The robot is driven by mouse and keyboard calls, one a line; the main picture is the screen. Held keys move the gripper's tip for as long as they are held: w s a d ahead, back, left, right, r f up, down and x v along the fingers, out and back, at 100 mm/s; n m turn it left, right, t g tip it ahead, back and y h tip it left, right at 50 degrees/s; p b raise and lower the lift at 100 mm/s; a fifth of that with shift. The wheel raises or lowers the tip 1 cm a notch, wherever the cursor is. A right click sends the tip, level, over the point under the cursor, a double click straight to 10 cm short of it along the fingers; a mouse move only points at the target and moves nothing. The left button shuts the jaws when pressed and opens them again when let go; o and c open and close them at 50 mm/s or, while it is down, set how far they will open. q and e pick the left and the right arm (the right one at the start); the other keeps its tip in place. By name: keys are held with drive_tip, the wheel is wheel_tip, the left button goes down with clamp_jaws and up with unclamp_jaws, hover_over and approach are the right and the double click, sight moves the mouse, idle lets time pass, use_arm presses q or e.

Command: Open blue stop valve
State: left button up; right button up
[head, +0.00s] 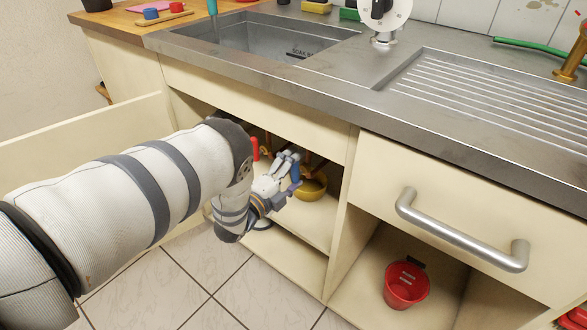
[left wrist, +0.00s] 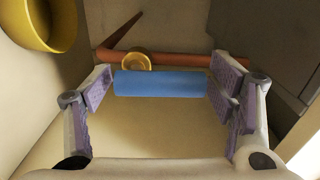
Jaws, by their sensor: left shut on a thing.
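The blue stop valve shows in the left wrist view as a blue bar-shaped handle (left wrist: 160,84), lying crosswise in front of a brass fitting (left wrist: 137,60) on a copper pipe (left wrist: 185,60). My left gripper (head: 288,168) reaches into the open cabinet under the sink. Its two fingers are shut on the blue handle, one at each end. In the head view the gripper mostly hides the handle. A red handle (head: 255,148) stands to the left of the gripper. My right gripper is not in view.
A yellow bowl (head: 313,188) sits on the cabinet shelf close to the gripper; it also shows in the left wrist view (left wrist: 42,22). An open cabinet door (head: 80,135) stands at left. A red bucket (head: 406,286) is in the right compartment, below a drawer with a metal handle (head: 460,232).

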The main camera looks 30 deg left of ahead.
use_arm(q)
drive_tip(key=shift+r+m, duration=0.1)
drive_tip(key=shift+m, duration=0.2)
drive_tip(key=o, duration=1.7)
drive_tip(key=shift+o, duration=0.2)
drive_tip(key=shift+s, duration=0.1)
drive_tip(key=s+a, duration=0.1)
drive_tip(key=s, duration=1)
drive_tip(key=shift+s, duration=0.4)
